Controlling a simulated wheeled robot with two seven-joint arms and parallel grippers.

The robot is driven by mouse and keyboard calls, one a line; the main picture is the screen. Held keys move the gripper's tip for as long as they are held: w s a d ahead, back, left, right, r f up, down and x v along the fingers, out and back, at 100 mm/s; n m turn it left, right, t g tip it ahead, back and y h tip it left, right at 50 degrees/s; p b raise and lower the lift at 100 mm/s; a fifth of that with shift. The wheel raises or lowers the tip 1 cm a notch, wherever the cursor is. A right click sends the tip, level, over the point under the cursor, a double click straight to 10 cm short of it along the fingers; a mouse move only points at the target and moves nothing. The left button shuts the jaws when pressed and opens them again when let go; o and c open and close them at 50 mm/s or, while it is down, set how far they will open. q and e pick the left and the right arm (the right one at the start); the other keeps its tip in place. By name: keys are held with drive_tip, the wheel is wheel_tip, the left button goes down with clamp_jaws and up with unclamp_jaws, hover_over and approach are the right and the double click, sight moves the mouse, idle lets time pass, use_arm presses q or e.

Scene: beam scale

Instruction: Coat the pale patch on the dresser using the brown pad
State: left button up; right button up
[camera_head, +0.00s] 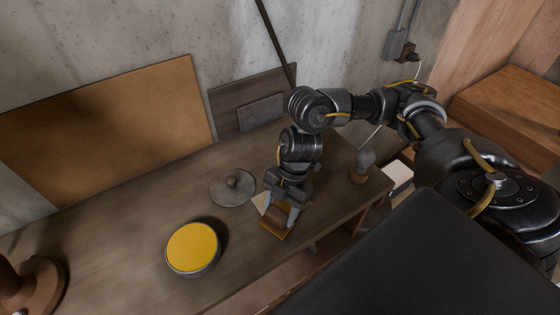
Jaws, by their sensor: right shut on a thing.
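My right gripper (280,212) points down over the dresser (130,245) and is shut on the brown pad (274,229). The pad is a small brown block with a yellowish-brown lower edge, low at the dresser top near its front edge. I cannot tell whether it touches the surface. A pale patch (261,201) shows just left of the gripper, partly hidden by the gripper and pad. My left gripper is not in view.
A round tin with yellow contents (193,246) stands left of the pad. A grey round lid with a knob (233,188) lies behind it. A grey bulb-shaped thing (362,164) stands at the right end. A brown wooden object (35,287) is at lower left. Boards lean on the wall.

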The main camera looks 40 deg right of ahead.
drive_tip(key=shift+w+d+b, duration=0.1)
drive_tip(key=shift+w+b, duration=0.2)
drive_tip(key=shift+w, duration=1.5)
drive_tip(key=shift+w+f, duration=0.15)
drive_tip(key=shift+w, duration=0.55)
drive_tip(key=shift+w+d+b, duration=0.1)
drive_tip(key=shift+w+b, duration=0.2)
drive_tip(key=shift+w, duration=0.75)
drive_tip(key=shift+w+d+f, duration=0.1)
drive_tip(key=shift+w, duration=1.6)
